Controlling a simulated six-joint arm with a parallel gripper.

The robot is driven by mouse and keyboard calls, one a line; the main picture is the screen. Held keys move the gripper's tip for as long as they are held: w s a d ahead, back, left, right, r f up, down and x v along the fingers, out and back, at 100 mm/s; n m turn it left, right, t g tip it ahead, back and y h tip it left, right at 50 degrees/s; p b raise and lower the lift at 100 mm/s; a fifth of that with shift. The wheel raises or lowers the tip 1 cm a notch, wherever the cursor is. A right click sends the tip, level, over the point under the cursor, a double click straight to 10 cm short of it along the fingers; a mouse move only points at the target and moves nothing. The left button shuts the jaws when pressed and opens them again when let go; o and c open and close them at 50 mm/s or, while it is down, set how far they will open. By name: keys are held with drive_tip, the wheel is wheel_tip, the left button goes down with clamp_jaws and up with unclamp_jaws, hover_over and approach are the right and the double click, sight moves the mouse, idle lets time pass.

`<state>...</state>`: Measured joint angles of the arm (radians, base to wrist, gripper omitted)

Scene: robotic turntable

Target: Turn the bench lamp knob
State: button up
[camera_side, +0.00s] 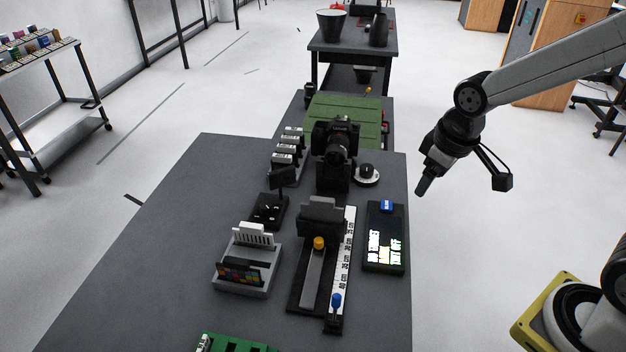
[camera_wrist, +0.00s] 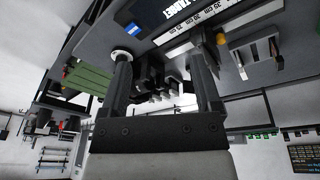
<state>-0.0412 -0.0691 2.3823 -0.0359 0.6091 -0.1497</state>
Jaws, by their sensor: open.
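A round black knob on a white disc (camera_side: 366,173) sits on the grey bench, right of the camera and near the bench's right edge. It looks like the lamp knob, but I read no label on it. A white disc (camera_wrist: 121,55) shows in the wrist view near the left finger's tip, partly hidden by it. My gripper (camera_side: 424,186) hangs in the air to the right of the bench, apart from the knob. In the wrist view my gripper (camera_wrist: 160,58) has its two fingers wide apart, with nothing held between them.
A black camera (camera_side: 336,140) stands left of the knob. A slider rail (camera_side: 314,280) and a grey card holder (camera_side: 245,280) are further left. A green mat (camera_side: 345,112) lies behind.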

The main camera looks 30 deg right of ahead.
drive_tip(key=w+a+r+n, duration=0.2)
drive_tip(key=w+a+n, duration=0.1)
drive_tip(key=w+n, duration=0.4)
drive_tip(key=n+h, duration=0.3)
drive_tip(key=n, duration=1.4)
hover_over(265, 206)
drive_tip(key=s+a, duration=0.2)
wheel_tip(265, 206, down, 14)
drive_tip(key=shift+s+a+r+t, duration=0.15)
drive_tip(key=shift+t, duration=0.15)
drive_tip(key=shift+x, duration=3.85)
